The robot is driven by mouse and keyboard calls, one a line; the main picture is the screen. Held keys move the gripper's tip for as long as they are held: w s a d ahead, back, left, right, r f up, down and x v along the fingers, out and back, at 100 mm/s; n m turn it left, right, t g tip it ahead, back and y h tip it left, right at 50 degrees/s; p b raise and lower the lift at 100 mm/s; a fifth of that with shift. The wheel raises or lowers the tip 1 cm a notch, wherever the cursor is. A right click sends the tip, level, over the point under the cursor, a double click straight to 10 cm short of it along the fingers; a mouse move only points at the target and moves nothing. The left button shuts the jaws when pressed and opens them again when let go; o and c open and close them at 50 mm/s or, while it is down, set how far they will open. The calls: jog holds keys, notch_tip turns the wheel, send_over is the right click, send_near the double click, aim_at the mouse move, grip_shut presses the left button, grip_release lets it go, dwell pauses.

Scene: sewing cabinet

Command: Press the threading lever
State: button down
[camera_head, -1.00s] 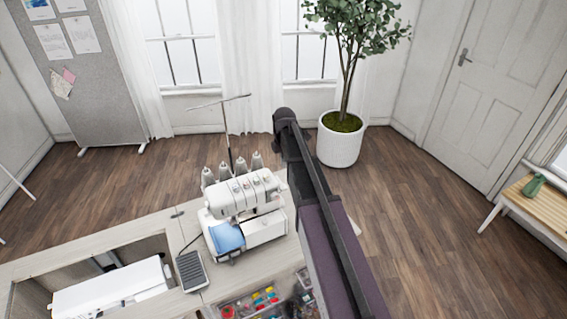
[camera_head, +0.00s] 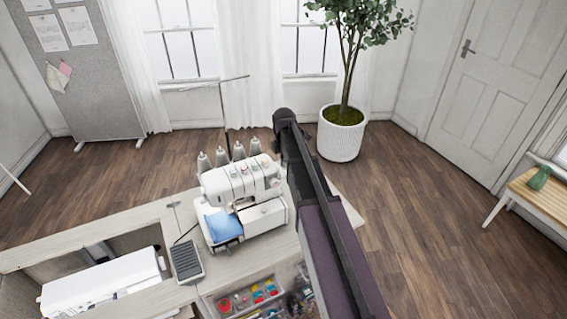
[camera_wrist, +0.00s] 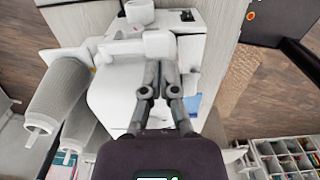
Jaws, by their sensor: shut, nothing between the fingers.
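The white overlock sewing machine (camera_head: 236,186) stands on the cabinet top, with thread cones behind it and blue cloth (camera_head: 222,226) at its front. In the wrist view the machine's white body (camera_wrist: 112,98) fills the middle, close under my gripper (camera_wrist: 162,66). My gripper's dark fingers are together and empty, over the white casing. I cannot tell whether they touch it. I cannot pick out the threading lever in either view. In the head view my arm passes just right of the machine and my gripper cannot be made out.
A grey foot pedal (camera_head: 186,261) lies left of the machine. A clear-topped compartment of colourful supplies (camera_head: 250,297) is in front. A white machine (camera_head: 105,284) sits in the cabinet's left opening. A potted tree (camera_head: 341,138) stands behind on open floor.

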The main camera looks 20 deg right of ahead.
aim_at(284, 173)
jog(key=shift+f+b, duration=1.4)
jog(key=shift+f, duration=0.3)
